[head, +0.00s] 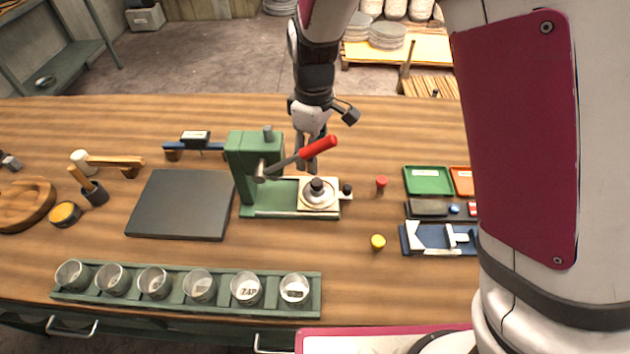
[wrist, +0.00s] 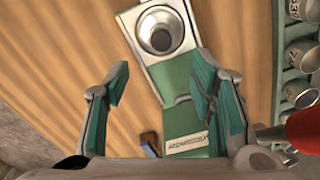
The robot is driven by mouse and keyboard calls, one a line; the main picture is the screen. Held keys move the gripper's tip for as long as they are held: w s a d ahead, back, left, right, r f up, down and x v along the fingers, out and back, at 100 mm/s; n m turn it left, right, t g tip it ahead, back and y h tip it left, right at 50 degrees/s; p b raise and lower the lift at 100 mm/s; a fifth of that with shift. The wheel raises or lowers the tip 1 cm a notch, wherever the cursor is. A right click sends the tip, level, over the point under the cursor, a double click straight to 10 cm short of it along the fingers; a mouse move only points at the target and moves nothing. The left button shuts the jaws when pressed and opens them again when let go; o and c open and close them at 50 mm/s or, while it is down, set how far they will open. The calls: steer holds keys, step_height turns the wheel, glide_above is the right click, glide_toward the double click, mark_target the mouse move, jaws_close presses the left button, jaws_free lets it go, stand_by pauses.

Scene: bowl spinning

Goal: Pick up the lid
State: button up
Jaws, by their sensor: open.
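The lid (head: 318,197) is a round silvery disc with a dark knob. It sits on a pale square plate (head: 304,199) at the right end of the green press (head: 253,177). In the wrist view the lid (wrist: 160,38) is at the top, ahead of the fingertips. My gripper (head: 307,160) is above and behind the plate, partly hidden by the press's red-handled lever (head: 318,147). In the wrist view my gripper (wrist: 160,82) is open and empty, its teal-padded fingers wide apart and clear of the lid.
The lever's red handle (wrist: 304,129) is close to my right finger in the wrist view. A red piece (head: 381,182) and a yellow piece (head: 378,242) lie right of the press. A green rack (head: 218,303) of several cups is in front. A dark slab (head: 181,205) lies left.

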mark_target(315, 181)
step_height(315, 181, down, 5)
steer(key=shift+f, duration=0.15)
steer(key=f, duration=0.2)
steer(key=f+p, duration=0.1)
steer(key=f, duration=0.1)
steer(key=shift+s+d, duration=0.15)
steer(key=shift+s, duration=0.05)
steer(key=shift+f, duration=0.55)
steer(key=shift+w, duration=0.1)
steer(key=shift+c, duration=0.2)
jaws_close()
